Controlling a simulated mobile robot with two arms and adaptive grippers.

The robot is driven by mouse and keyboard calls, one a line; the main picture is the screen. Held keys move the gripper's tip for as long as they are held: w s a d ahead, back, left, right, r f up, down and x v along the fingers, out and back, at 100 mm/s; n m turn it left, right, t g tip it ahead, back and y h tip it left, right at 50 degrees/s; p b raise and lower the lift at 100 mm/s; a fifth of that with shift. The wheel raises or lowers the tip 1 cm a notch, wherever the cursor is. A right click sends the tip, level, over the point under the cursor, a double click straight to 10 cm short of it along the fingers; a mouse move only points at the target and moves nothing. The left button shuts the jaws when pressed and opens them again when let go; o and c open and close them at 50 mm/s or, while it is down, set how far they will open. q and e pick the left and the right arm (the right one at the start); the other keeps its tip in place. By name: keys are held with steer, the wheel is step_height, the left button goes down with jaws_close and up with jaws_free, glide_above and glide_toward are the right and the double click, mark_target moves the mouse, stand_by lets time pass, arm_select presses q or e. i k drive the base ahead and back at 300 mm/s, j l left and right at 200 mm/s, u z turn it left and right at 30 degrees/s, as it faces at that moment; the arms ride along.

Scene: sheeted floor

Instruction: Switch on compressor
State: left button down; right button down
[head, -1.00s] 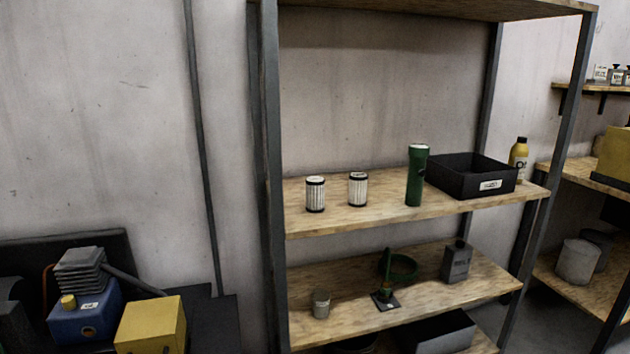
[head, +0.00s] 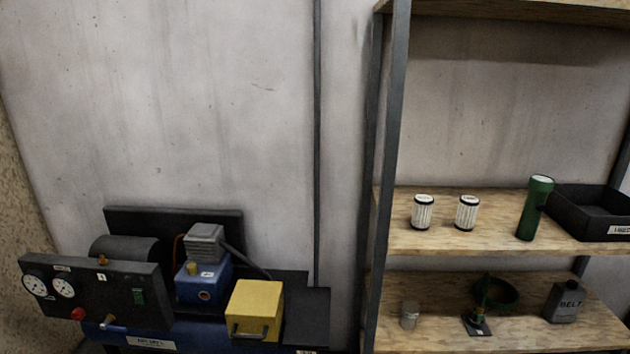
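The compressor stands at the lower left of the head view, against the wall. Its dark control panel (head: 98,294) carries two white round gauges (head: 49,287), a red knob (head: 78,314), a small green switch (head: 138,296) and a lever with a blue grip (head: 110,324). Behind the panel are a dark motor cylinder (head: 124,249) and a blue pump block (head: 204,280) with a grey finned head. A yellow box (head: 255,308) with a handle sits to the right. The blue tank (head: 190,334) below is partly cut off. Neither of my grippers is in view.
A wooden shelf unit (head: 480,244) with dark metal posts stands to the right. It holds two white canisters (head: 445,213), a green cylinder (head: 534,208), a black bin (head: 592,212) and a grey belt container (head: 565,302). A rough brown surface (head: 22,190) borders the left edge.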

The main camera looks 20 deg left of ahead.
mark_target(139, 297)
steer(key=u, duration=2)
